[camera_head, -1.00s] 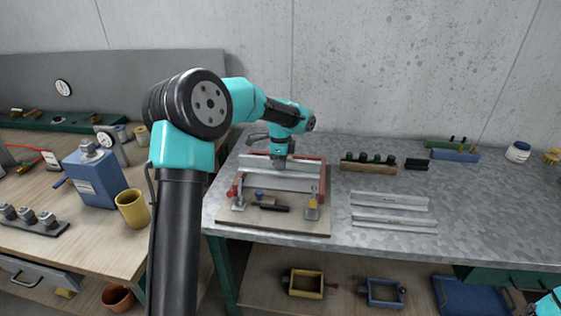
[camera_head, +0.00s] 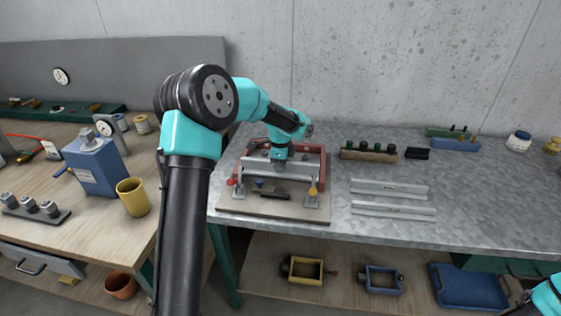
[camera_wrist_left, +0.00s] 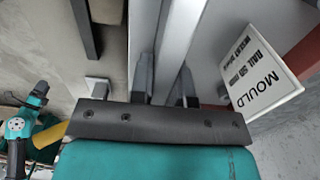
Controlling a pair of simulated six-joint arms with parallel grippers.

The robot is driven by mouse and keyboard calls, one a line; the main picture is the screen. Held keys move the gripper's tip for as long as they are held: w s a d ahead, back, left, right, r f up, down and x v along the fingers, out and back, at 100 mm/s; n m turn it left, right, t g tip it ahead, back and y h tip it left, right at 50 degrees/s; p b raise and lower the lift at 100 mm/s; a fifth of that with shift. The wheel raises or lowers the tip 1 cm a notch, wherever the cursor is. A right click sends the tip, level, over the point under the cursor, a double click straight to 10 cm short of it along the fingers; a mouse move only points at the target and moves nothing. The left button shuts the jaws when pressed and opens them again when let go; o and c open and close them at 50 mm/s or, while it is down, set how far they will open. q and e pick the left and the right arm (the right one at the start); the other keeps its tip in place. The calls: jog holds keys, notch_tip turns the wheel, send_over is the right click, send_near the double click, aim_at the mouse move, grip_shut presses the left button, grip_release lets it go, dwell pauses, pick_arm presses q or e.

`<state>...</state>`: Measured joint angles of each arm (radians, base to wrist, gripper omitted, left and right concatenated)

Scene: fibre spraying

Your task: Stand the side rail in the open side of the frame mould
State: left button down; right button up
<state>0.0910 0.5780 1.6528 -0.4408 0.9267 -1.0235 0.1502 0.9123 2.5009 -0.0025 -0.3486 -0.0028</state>
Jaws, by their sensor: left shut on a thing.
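The frame mould (camera_head: 322,158) sits on a board at the left of the metal bench, its red walls showing at the back and right. My left gripper (camera_head: 280,168) is over the mould, shut on the silver side rail (camera_head: 300,171). The rail runs across the mould towards its front, behind the clamps. In the left wrist view the rail (camera_wrist_left: 182,35) passes between the two fingers (camera_wrist_left: 165,88). Whether it is seated or still raised cannot be told.
Clamps with a red knob (camera_head: 231,182) and a yellow knob (camera_head: 312,191) stand at the front of the board (camera_head: 270,209). A dark-handled tool (camera_head: 274,195) lies between them. Two loose silver rails (camera_head: 388,189) lie to the right.

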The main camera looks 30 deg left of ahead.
pick_arm(q)
jog(key=shift+f, duration=1.85)
jog(key=shift+f, duration=0.15)
jog(key=c, duration=1)
grip_release()
notch_tip(320, 180, up, 17)
jog(key=shift+r, duration=0.2)
notch_tip(320, 180, up, 17)
jog(key=shift+r, duration=0.2)
